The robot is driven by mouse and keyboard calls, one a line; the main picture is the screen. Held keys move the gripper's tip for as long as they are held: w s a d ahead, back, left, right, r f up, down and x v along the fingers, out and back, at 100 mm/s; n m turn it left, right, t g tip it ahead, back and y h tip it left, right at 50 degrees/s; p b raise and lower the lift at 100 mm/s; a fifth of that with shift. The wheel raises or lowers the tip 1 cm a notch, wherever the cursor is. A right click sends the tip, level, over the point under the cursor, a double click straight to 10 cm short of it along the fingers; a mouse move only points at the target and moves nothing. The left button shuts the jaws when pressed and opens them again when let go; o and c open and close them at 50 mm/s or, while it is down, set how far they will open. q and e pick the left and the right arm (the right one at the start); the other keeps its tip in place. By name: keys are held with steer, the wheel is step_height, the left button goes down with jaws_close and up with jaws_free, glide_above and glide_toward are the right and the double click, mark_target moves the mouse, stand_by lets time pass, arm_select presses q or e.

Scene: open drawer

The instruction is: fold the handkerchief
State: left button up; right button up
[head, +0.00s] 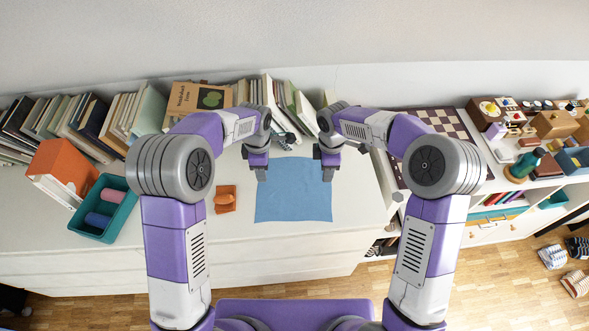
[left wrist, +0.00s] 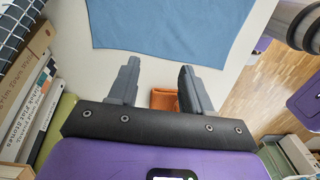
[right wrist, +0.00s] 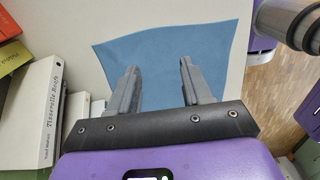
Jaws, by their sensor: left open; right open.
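The blue handkerchief (head: 293,200) lies flat and spread out on the white top, a rough square with a slightly wavy edge. My left gripper (head: 260,176) is open at its far left corner, and my right gripper (head: 328,175) is open at its far right corner. In the left wrist view the handkerchief (left wrist: 165,30) lies beyond the open, empty fingers (left wrist: 157,66). In the right wrist view the cloth (right wrist: 170,55) shows between and beyond the open fingers (right wrist: 159,68). I cannot tell whether the fingers touch it.
A small orange-brown item (head: 225,199) lies left of the cloth. A teal bin (head: 82,226) with rolls stands farther left. Books (head: 190,95) line the wall behind. A chessboard (head: 440,122) lies to the right. The white top is clear in front of the cloth.

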mark_target(265, 188)
arm_select(q)
steer(key=f, duration=0.6)
steer(key=shift+s+f, duration=0.3)
steer(key=shift+f, duration=0.05)
arm_select(e)
steer(key=f, duration=0.6)
steer(key=shift+s+f, duration=0.3)
steer(key=shift+f, duration=0.1)
arm_select(q)
steer(key=shift+f, duration=0.5)
arm_select(e)
steer(key=shift+f, duration=0.5)
arm_select(q)
steer(key=shift+f, duration=0.15)
arm_select(e)
steer(key=shift+f, duration=0.15)
arm_select(q)
jaws_close()
arm_select(e)
jaws_close()
arm_select(q)
steer(key=shift+w+r, duration=0.1)
steer(key=shift+r, duration=0.1)
arm_select(e)
steer(key=shift+r, duration=0.2)
